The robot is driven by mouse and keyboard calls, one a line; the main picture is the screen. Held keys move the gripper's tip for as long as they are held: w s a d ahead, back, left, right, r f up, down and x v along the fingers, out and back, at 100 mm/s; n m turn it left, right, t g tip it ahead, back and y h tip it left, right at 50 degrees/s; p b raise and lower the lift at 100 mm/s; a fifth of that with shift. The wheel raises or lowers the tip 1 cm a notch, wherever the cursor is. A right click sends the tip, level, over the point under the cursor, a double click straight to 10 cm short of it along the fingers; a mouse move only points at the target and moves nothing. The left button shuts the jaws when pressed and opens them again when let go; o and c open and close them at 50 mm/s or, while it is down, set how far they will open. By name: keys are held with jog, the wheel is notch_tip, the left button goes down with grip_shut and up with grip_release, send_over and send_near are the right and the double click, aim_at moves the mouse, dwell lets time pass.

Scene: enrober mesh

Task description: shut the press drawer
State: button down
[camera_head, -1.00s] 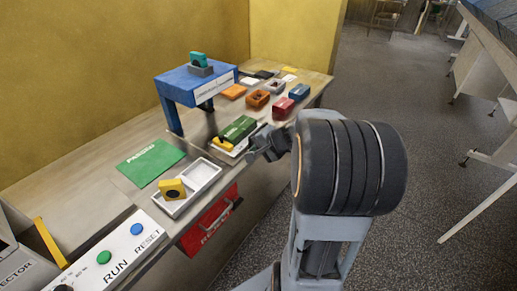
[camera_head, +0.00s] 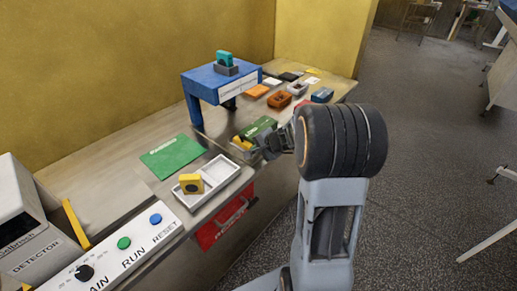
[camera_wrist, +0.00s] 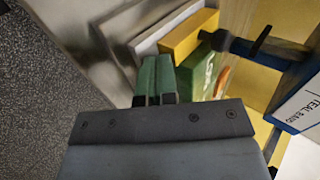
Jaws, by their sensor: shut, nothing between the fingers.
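The blue press (camera_head: 222,80) stands on the bench, with a teal block in a grey holder on top. Below its front right side a pale tray-like part (camera_head: 240,147), which I take for the press drawer, sticks out toward my arm. A green block (camera_head: 258,127) with a yellow part beside it lies there. My gripper (camera_head: 270,146) is at its near end and hides part of it; I cannot tell if they touch. In the wrist view my shut, empty fingers (camera_wrist: 154,78) point at a pale edge (camera_wrist: 150,38), with the yellow block (camera_wrist: 187,36) and green block (camera_wrist: 200,68) beyond.
A white two-part tray (camera_head: 222,172) holds a yellow block (camera_head: 191,183), with a green mat (camera_head: 172,156) behind. A red bin (camera_head: 222,222) hangs at the bench front. Several small blocks lie right of the press.

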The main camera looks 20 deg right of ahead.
jog(key=w+a, duration=0.2)
jog(key=w, duration=0.3)
jog(key=w+a, duration=0.2)
jog(key=w, duration=0.3)
jog(key=w+a, duration=0.3)
jog(key=w, duration=0.2)
jog(key=shift+w, duration=0.1)
jog(key=shift+w+a, duration=0.2)
jog(key=shift+w, duration=0.05)
jog(key=shift+w+r, duration=0.1)
jog(key=shift+r, duration=0.05)
